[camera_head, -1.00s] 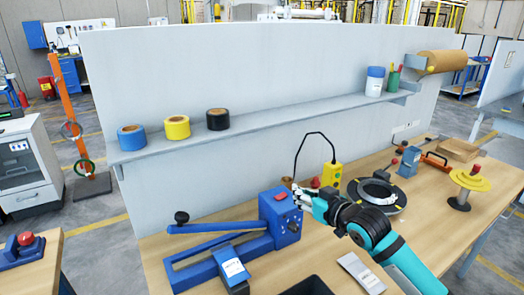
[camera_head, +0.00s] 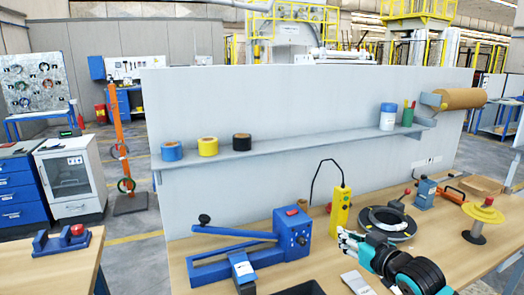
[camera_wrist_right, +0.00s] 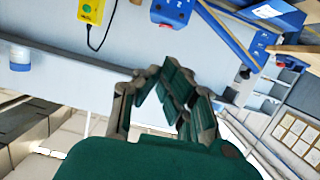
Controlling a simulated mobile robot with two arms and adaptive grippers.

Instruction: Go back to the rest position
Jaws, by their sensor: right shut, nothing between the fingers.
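My right gripper (camera_head: 345,240) is shut and empty in the head view. It hangs over the front of the wooden workbench (camera_head: 225,215), in front of the yellow control box (camera_head: 340,207) and left of the black coil ring (camera_head: 387,221). In the right wrist view its fingers (camera_wrist_right: 165,82) are closed together with nothing between them. The blue lever tool (camera_head: 292,233) stands apart, to its left on the bench. My left gripper is in neither view.
Blue, yellow and black tape rolls (camera_head: 208,146) sit on the wall shelf (camera_head: 300,140). A white jar (camera_head: 387,117) stands at its right end. A yellow-disc stand (camera_head: 479,218) is on the right of the bench. A grey wall panel (camera_head: 280,100) rises behind.

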